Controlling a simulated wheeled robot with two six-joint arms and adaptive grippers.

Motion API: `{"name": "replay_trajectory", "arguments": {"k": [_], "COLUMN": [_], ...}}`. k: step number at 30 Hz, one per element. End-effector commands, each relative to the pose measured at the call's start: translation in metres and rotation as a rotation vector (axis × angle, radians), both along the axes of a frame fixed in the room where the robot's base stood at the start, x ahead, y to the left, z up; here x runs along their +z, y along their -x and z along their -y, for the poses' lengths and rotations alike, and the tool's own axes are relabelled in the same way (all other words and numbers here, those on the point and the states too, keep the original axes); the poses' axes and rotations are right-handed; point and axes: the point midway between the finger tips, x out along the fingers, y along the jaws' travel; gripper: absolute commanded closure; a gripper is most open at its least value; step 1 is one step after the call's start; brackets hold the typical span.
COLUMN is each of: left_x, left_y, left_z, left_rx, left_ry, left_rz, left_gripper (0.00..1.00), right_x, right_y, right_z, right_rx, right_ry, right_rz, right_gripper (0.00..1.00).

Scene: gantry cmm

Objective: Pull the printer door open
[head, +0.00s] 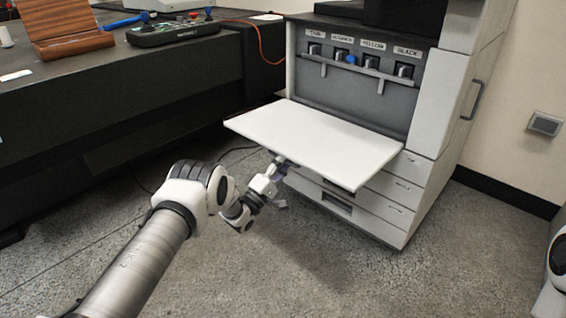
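The printer (436,119) stands against the wall at the back right. Its white front door (315,142) is folded down and lies about level. The bay behind it shows several labelled toner slots (357,62). My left gripper (283,165) is at the door's front edge, partly hidden beneath it. I cannot tell whether its fingers touch the door or whether they are open or shut. My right gripper is out of view.
Paper drawers (396,191) are below the door. A dark table (120,95) on the left holds a control pendant (172,32) and a brown stand (65,30). The grey floor (330,270) in front is clear. A wall socket (545,124) is at the right.

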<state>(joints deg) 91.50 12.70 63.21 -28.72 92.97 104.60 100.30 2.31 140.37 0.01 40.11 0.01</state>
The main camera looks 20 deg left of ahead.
Motion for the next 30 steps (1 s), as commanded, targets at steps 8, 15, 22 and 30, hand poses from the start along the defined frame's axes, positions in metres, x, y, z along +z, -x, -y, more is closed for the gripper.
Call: {"name": "replay_trajectory", "arguments": {"k": [8,15,22,30], "left_x": [-0.002,-0.023,-0.048,-0.055], "left_y": [0.003,0.038,0.084,0.099], "left_z": [-0.001,-0.015,-0.031,-0.035], "left_rx": [0.000,0.001,0.000,-0.004], "left_ry": [0.001,0.001,0.001,0.001], "left_rz": [0.000,-0.005,-0.003,0.002], "left_gripper": [0.64,0.64,0.64,0.64], "right_x": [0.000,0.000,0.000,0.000], "right_y": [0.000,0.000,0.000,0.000], "right_z": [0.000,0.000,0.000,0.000], "right_rx": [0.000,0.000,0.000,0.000], "right_ry": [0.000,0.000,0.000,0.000], "right_rz": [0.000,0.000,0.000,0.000], "right_gripper": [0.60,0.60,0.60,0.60]}}
